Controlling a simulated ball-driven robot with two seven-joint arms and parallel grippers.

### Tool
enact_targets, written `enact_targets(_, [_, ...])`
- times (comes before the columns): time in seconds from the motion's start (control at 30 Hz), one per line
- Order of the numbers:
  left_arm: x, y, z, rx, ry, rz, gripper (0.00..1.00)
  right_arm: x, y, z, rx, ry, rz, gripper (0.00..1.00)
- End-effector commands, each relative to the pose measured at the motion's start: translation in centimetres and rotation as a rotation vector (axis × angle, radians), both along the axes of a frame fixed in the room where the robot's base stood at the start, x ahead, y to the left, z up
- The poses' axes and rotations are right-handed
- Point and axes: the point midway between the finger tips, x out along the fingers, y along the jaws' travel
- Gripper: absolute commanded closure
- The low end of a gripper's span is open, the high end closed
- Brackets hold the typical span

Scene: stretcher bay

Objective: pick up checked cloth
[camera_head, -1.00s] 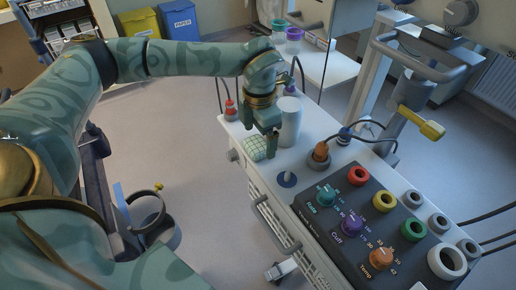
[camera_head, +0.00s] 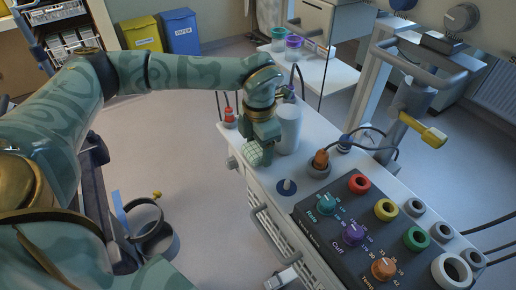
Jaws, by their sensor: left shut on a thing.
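The checked cloth (camera_head: 252,153) is a small pale green and white checked piece near the left edge of the white cart top. My left gripper (camera_head: 262,152) points down over it and is shut on it. The jaws hide part of the cloth. I cannot tell whether the cloth is clear of the cart top. My right gripper is not in view.
A white cylinder (camera_head: 289,127) stands close to the right of my left gripper. A dark control panel (camera_head: 335,222) with knobs and coloured rings fills the near cart top. A small post on a blue disc (camera_head: 286,187) and an orange-topped plug (camera_head: 320,161) stand nearby.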

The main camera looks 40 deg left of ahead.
Motion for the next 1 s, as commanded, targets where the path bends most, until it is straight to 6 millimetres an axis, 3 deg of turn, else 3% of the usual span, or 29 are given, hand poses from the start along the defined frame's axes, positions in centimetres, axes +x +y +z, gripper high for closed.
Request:
enact_targets(0.13, [0.0,0.0,2.6,0.000,-0.005,0.001,0.59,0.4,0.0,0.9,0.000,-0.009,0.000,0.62])
enact_targets(0.43, [-2.7,-4.5,9.0,-0.001,-0.007,-0.005,0.59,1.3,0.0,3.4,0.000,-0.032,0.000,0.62])
enact_targets(0.7, [-6.1,-10.0,11.4,0.000,-0.003,-0.004,0.59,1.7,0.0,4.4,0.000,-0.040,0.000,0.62])
enact_targets(1.0, [-7.3,-12.0,12.2,0.000,-0.001,0.000,0.59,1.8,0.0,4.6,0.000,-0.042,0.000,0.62])
